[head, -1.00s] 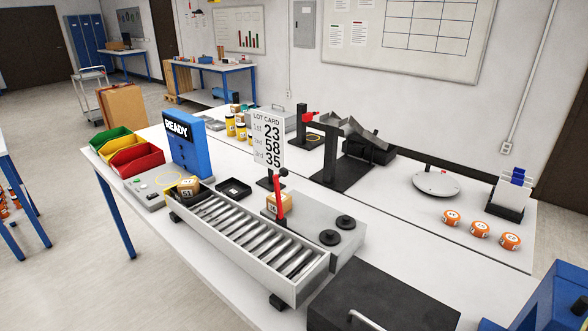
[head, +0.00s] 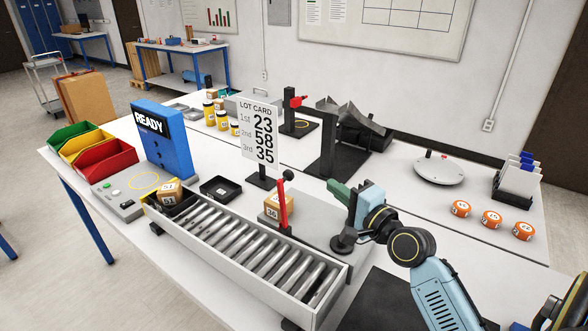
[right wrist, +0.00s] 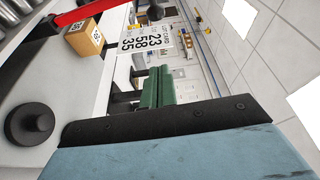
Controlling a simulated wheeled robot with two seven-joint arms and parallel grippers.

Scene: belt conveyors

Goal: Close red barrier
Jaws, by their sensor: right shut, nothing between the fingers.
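The red barrier (head: 283,207) is a red bar standing upright at the back side of the roller conveyor (head: 330,277), with a black knob (head: 288,175) at its top. It also shows in the right wrist view (right wrist: 88,12) at the upper left. My right gripper (head: 337,191) has green fingers, shut and empty, to the right of the barrier and apart from it. The fingers also show in the right wrist view (right wrist: 157,88). My left gripper is out of view.
A numbered box (head: 279,208) sits beside the barrier on a grey plate. Another box (head: 168,193) lies at the conveyor's left end. The lot card (head: 259,132) stands behind, near a black tray (head: 215,189). The blue READY unit (head: 163,143) is at left.

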